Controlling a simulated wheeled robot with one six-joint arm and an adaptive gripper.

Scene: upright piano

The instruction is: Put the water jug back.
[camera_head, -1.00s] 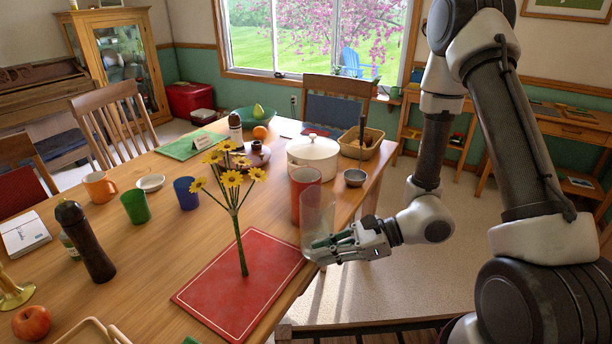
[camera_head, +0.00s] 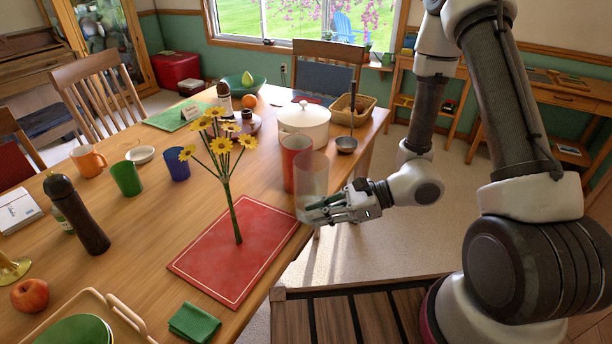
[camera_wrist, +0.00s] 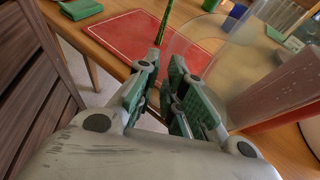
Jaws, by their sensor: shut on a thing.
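A clear, see-through cylindrical jug (camera_head: 314,170) is upright at the table's right edge. It also shows as a faint clear shape in the wrist view (camera_wrist: 222,45). My gripper (camera_head: 318,212) is shut on its lower part from the right; its green-padded fingers (camera_wrist: 168,95) show in the wrist view. I cannot tell whether the jug's base touches the table. A red, partly clear tumbler (camera_head: 293,150) stands just behind it, overlapped by it in the head view.
A tray (camera_head: 85,305) and green napkin (camera_head: 195,321) are in front.

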